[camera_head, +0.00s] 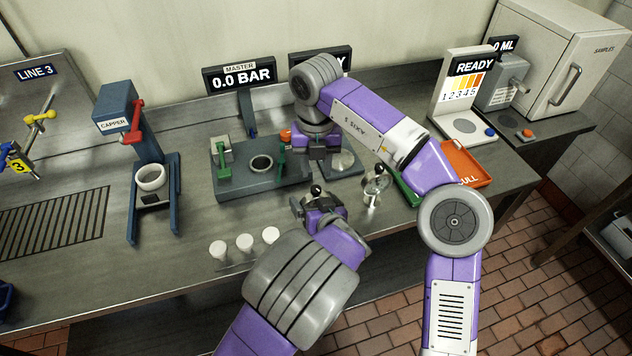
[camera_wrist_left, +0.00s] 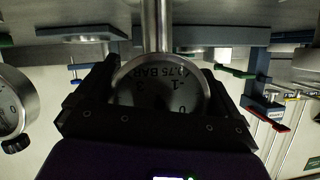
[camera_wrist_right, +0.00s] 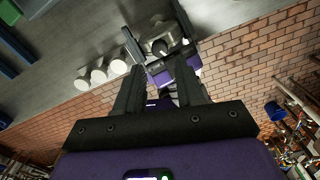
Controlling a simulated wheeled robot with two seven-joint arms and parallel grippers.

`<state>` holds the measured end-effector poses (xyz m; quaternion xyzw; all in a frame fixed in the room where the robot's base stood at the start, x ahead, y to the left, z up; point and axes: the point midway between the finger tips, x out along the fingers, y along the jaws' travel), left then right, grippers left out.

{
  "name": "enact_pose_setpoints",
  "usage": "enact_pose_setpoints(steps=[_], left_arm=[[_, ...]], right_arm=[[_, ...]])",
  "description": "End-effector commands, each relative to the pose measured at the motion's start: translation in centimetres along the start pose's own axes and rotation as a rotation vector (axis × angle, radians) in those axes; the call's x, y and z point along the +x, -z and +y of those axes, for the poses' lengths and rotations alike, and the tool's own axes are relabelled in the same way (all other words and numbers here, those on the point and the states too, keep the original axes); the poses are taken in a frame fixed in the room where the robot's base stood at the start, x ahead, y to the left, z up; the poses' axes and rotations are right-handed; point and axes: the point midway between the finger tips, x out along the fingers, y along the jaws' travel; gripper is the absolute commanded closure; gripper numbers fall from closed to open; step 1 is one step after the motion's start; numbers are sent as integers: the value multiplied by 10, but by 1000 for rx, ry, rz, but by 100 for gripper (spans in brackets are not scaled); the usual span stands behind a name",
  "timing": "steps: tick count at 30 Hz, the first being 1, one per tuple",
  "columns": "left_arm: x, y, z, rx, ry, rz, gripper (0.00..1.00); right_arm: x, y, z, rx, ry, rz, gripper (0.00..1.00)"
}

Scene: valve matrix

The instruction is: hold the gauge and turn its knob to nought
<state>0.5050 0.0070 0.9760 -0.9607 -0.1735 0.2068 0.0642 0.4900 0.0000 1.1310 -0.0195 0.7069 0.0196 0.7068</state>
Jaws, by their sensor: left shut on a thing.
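My left gripper (camera_head: 318,208) is shut on a round gauge (camera_wrist_left: 160,85), with a finger on each side of its case. The dial shows upside down in the left wrist view, with 0.75 BAR on it and the stem toward the top. A black knob (camera_head: 316,189) tops the held gauge; it also shows in the right wrist view (camera_wrist_right: 163,47). My right gripper (camera_head: 318,152) is open, its fingers spread and pointing toward the knob, apart from it. A second gauge (camera_head: 375,184) stands on the bench to the right; it also shows in the left wrist view (camera_wrist_left: 14,104).
A green-grey fixture (camera_head: 235,188) with a round socket stands behind, under the MASTER display (camera_head: 240,77) reading 0.0 BAR. Three white caps (camera_head: 244,242) stand near the front edge. The capper (camera_head: 118,105) is at left. An orange tray (camera_head: 468,165) lies at right.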

Motion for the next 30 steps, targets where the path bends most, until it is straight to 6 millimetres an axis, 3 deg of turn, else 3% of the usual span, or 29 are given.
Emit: enact_pose_setpoints(steps=[3, 10, 22, 23, 30], left_arm=[[0, 0, 0, 0, 0, 0, 48], [0, 0, 0, 0, 0, 0, 48], [0, 0, 0, 0, 0, 0, 48], [0, 0, 0, 0, 0, 0, 48], [0, 0, 0, 0, 0, 0, 48]], right_arm=[[22, 0, -1, 0, 2, 2, 62], [52, 0, 0, -1, 1, 0, 62], [61, 0, 0, 0, -1, -1, 62], [61, 0, 0, 0, -1, -1, 64], [61, 0, 0, 0, -1, -1, 100]])
